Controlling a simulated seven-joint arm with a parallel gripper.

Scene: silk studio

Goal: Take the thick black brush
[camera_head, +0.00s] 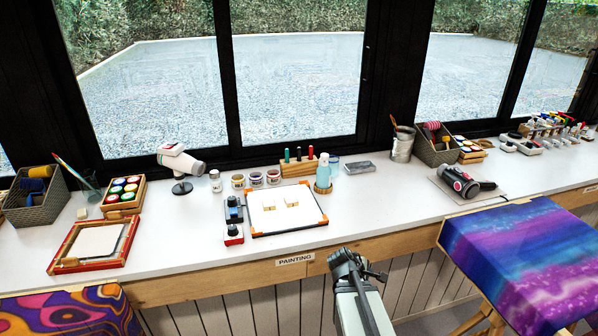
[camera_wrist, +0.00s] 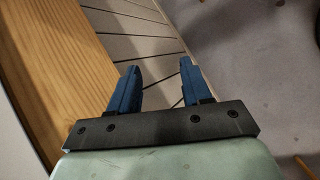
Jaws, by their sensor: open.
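A wooden holder (camera_head: 298,167) stands at the back of the white table. Several thin upright tools with coloured tops stand in it; a dark one (camera_head: 287,156) is at its left, but I cannot tell whether it is the thick black brush. A brush handle (camera_head: 393,121) leans out of a metal can (camera_head: 402,146) at the back right; its colour looks brownish. My gripper (camera_head: 345,262) is in front of the table's front edge, well apart from these things. In the wrist view, the blue fingers of my gripper (camera_wrist: 160,68) are spread, with nothing between them.
A heat tool (camera_head: 460,181) lies to the right. The table (camera_head: 380,205) is clear right of the board.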

